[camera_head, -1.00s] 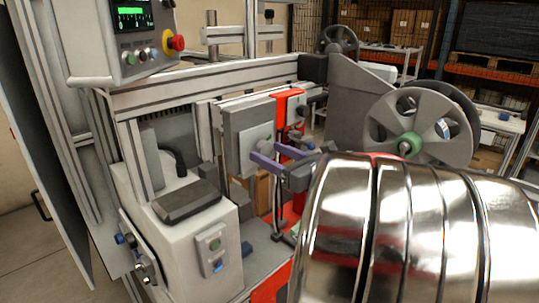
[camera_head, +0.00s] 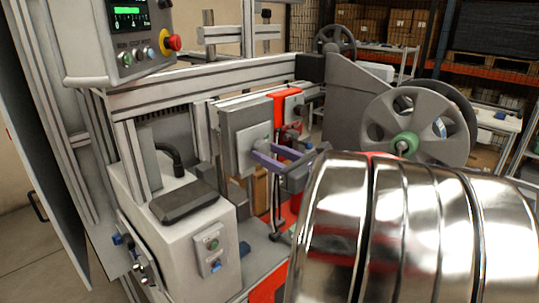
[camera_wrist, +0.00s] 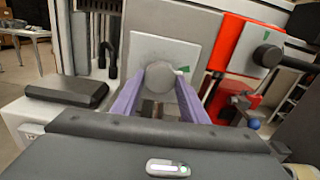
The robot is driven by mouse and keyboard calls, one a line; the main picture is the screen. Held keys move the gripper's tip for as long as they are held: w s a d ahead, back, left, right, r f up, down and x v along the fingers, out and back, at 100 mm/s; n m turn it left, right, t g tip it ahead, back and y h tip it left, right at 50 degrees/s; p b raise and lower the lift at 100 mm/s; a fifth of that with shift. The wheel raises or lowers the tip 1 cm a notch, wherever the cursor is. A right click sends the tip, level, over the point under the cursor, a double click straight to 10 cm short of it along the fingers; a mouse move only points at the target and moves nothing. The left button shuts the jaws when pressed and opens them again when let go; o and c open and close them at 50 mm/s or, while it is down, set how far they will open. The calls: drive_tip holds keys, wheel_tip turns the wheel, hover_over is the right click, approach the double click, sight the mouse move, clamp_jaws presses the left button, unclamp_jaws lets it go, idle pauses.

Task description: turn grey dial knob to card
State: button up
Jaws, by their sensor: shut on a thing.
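The grey dial knob (camera_wrist: 159,83) is a round knob on a pale square plate (camera_wrist: 142,48) fixed to a grey upright block. A small green mark (camera_wrist: 183,70) shows on the plate, up and right of the knob in the wrist view. My gripper (camera_wrist: 160,76) has two purple fingers, one on each side of the knob, shut on it. In the head view my gripper (camera_head: 266,152) reaches the plate from the right, and the knob is mostly hidden by the fingers. I cannot make out any pointer on the knob.
A red bracket (camera_wrist: 232,45) with a black knob (camera_wrist: 268,55) stands close right of the block. A white housing with a dark pad (camera_head: 184,200) is at left. A grey reel (camera_head: 418,125) stands at right. A control box (camera_head: 122,40) hangs upper left.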

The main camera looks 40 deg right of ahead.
drive_tip(key=shift+n, duration=0.5)
drive_tip(key=o, duration=1)
drive_tip(key=shift+o, duration=0.2)
drive_tip(key=shift+s, duration=0.1)
drive_tip(key=s, duration=1.3)
drive_tip(key=shift+s+d, duration=0.2)
drive_tip(key=shift+s, duration=0.1)
